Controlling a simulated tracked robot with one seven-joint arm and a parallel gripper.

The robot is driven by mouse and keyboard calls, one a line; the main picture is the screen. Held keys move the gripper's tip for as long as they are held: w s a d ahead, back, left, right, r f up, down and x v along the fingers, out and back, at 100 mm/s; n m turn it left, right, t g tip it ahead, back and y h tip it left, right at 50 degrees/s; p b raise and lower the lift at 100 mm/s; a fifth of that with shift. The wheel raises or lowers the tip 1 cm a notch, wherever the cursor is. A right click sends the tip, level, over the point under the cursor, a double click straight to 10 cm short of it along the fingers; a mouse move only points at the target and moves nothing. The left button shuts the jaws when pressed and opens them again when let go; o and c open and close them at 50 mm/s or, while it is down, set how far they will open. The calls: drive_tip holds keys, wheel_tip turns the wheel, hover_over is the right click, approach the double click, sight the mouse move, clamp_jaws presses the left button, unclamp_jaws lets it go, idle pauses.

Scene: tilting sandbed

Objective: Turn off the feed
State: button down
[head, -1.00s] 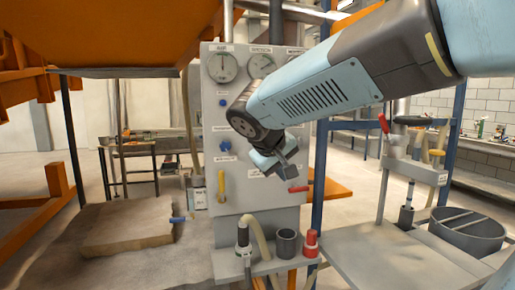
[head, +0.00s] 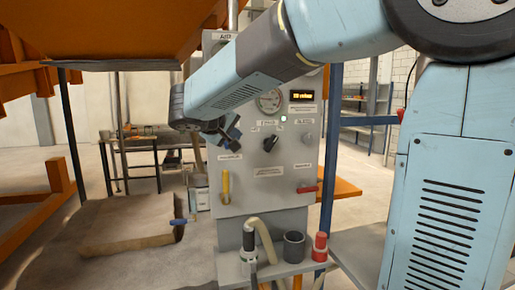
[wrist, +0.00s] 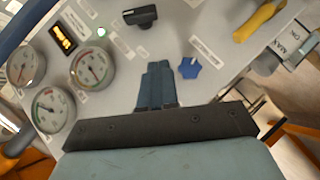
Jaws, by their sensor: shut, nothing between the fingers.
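The grey control panel (head: 265,185) stands upright ahead of me. Its small labels are too blurred to read for sure, so I cannot tell which control is the feed. It carries a black selector knob (head: 270,143), a grey knob (head: 306,139), a yellow handle (head: 225,186) and a red lever (head: 307,189). My gripper (head: 232,131) is shut and empty in front of the panel's left side. In the wrist view its fingers (wrist: 158,82) point at the panel, beside a blue knob (wrist: 190,68), apparently apart from it. My arm hides the panel's upper left in the head view.
A lit display (head: 302,96), a gauge (head: 269,101) and a glowing green lamp (head: 283,119) are on the panel. A shelf below holds a hose, a grey cup (head: 293,246) and a red-topped item (head: 320,246). An orange frame hangs at upper left.

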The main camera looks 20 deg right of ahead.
drive_tip(key=shift+d, duration=0.25)
approach(263, 149)
drive_tip(key=w, duration=0.3)
drive_tip(key=shift+w+d+f, duration=0.1)
drive_tip(key=shift+w+d, duration=0.15)
drive_tip(key=shift+w, duration=0.15)
drive_tip(key=shift+d+f, duration=0.5)
drive_tip(key=shift+d, duration=0.3)
drive_tip(key=shift+d+f, duration=0.55)
drive_tip(key=shift+d, duration=0.2)
drive_tip(key=shift+a, duration=0.2)
